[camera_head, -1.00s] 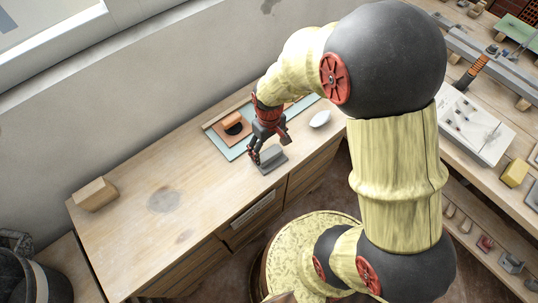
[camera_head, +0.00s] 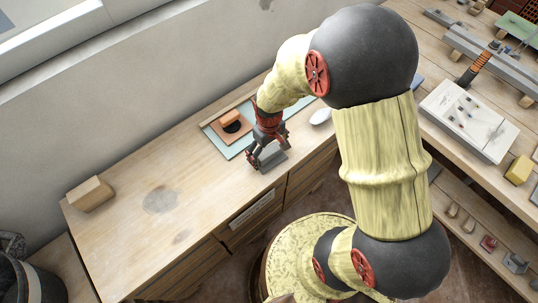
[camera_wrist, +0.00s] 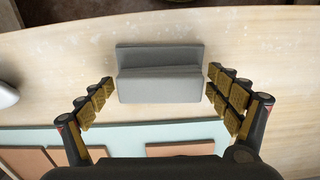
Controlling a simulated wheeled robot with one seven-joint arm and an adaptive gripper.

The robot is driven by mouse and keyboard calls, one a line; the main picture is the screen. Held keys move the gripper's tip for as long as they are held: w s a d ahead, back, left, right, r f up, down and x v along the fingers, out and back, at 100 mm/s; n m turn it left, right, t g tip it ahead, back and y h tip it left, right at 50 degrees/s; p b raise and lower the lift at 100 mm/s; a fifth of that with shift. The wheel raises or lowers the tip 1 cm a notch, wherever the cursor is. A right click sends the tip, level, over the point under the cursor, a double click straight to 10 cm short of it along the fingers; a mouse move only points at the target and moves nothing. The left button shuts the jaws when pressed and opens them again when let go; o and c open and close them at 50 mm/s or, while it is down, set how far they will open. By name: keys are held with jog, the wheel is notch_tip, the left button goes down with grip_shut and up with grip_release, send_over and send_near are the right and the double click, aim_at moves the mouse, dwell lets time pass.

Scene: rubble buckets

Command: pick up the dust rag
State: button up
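A grey folded piece, which looks like the dust rag (camera_wrist: 160,82), lies on the wooden counter with a raised fold along it. It also shows in the head view (camera_head: 273,160), partly covered by my gripper. My gripper (camera_wrist: 157,97) is open, with one set of fingers left of the grey piece and the other right of it. A small gap shows on each side, so the fingers appear not to touch it. In the head view my gripper (camera_head: 264,157) is low over the piece; its exact height is hard to tell.
A teal board with an orange-and-black block (camera_head: 231,121) lies just behind. A white oval object (camera_head: 321,117) sits to the right. A tan block (camera_head: 90,194) stands at the counter's left end. The counter's front edge is close; its left half is mostly clear.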

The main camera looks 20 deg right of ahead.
aim_at(269, 153)
jog(key=c, duration=1)
jog(key=shift+c, duration=0.2)
jog(key=shift+r, duration=0.1)
jog(key=shift+r, duration=0.25)
jog(key=r, duration=0.1)
jog(key=r+p, duration=0.1)
jog(key=r, duration=0.1)
jog(key=shift+s+r+p, duration=0.3)
jog(key=shift+p, duration=0.05)
jog(key=s+a+r+p, duration=0.1)
jog(key=s+r+p, duration=0.1)
jog(key=s+r, duration=0.2)
jog(key=s+a+r+p, duration=0.2)
jog(key=s+r, duration=0.2)
jog(key=s, duration=0.5)
jog(key=shift+r+p, duration=0.35)
